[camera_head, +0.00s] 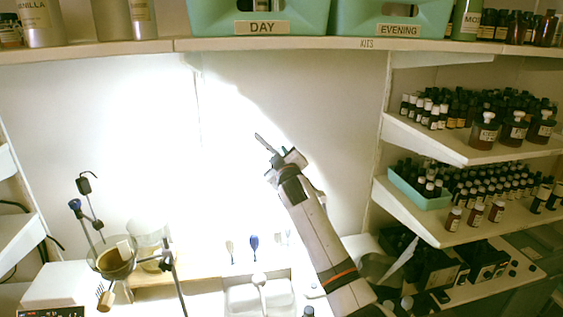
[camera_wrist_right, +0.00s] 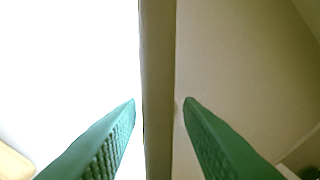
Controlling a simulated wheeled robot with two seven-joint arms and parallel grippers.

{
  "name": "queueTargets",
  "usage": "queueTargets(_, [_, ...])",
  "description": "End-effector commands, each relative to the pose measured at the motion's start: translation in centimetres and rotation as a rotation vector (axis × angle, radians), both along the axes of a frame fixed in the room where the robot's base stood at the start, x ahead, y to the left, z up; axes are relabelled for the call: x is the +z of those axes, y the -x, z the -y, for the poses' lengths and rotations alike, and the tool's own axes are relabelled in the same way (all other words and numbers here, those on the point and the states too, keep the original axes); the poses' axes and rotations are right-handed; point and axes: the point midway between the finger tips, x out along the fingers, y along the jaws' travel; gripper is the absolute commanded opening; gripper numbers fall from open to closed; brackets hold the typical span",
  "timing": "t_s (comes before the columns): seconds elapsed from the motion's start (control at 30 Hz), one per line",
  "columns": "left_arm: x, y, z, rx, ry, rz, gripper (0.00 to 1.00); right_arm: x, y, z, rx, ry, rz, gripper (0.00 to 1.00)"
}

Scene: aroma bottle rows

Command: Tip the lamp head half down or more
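I cannot make out the lamp head in either view; only a strong pool of white light shows on the back wall (camera_head: 235,150). My right gripper (camera_head: 272,145) is raised in front of that wall, below the upper shelf. In the right wrist view, its two green fingertips (camera_wrist_right: 160,102) are apart, so it is open. A beige upright strip (camera_wrist_right: 158,60) shows between the fingertips in that view; I cannot tell what it is or how far away it is. No grip on it is visible. My left gripper is not in view.
The upper shelf (camera_head: 290,44) carries green bins marked DAY (camera_head: 262,27) and EVENING (camera_head: 398,29). Side shelves (camera_head: 455,146) full of bottles stand at right. A stand with a bowl (camera_head: 116,262) and a glass jar (camera_head: 149,243) are at lower left. The wall area left of my arm is free.

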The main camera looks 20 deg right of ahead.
Motion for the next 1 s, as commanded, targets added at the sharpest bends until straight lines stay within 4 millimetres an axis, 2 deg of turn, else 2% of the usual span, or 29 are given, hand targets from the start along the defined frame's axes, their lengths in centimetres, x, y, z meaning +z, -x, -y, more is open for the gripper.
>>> queueTargets(0.17, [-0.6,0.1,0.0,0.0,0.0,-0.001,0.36,-0.3,1.6,-0.3,0.001,0.001,0.0,0.33])
queueTargets(0.5, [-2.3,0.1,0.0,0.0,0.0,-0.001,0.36,-0.4,7.8,-1.9,0.002,0.0,0.001,0.33])
queueTargets(0.7, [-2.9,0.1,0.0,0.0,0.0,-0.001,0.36,-0.2,10.5,-2.6,0.001,0.002,0.0,0.33])
queueTargets(1.0, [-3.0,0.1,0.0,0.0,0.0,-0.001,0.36,-0.1,11.5,-2.8,0.001,0.001,-0.001,0.33])
